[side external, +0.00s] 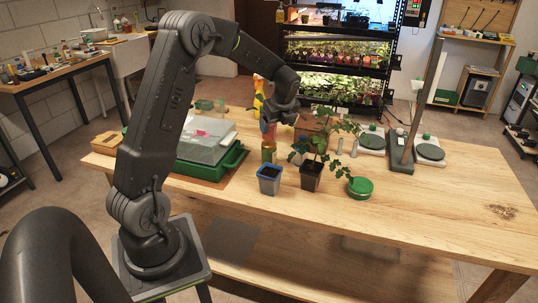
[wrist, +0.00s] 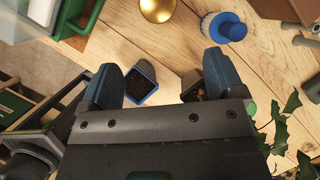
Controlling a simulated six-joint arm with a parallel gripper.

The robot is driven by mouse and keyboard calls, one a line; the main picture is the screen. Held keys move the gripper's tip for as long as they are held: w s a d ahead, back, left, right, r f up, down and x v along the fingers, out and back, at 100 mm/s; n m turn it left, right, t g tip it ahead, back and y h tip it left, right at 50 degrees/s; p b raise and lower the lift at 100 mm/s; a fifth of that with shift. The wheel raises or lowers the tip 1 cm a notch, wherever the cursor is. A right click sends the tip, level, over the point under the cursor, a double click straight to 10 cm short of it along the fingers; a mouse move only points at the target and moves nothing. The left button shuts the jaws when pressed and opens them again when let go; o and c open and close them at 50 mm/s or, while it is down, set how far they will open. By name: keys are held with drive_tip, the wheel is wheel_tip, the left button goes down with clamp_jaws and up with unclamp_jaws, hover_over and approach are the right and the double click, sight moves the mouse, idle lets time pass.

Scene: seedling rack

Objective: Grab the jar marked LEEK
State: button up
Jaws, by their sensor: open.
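No lettering, LEEK included, can be read on any jar in these frames. A small jar-like thing (side external: 268,153) with a greenish-gold body stands behind the blue pot, just below my gripper (side external: 270,122) in the side view. In the wrist view a round gold top (wrist: 157,9), perhaps the same thing, shows at the top edge, ahead of the fingers. A squat green-lidded container (side external: 360,187) sits on the bench right of the potted plant. My gripper (wrist: 160,66) has its two blue fingers wide apart with nothing between them.
A blue-rimmed pot (side external: 269,180), also in the wrist view (wrist: 141,83), and a leafy plant in a black pot (side external: 311,176) stand close by. A green tray (side external: 232,160) with a clear cover is left. A blue brush (wrist: 231,31) lies ahead. The bench's right is mostly clear.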

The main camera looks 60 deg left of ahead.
sight(270, 144)
drive_tip(key=shift+m, duration=0.4)
drive_tip(key=x, duration=0.9)
drive_tip(key=shift+a, duration=0.45)
drive_tip(key=shift+x, duration=3.1)
drive_tip(key=shift+r, duration=0.1)
drive_tip(key=c, duration=1.1)
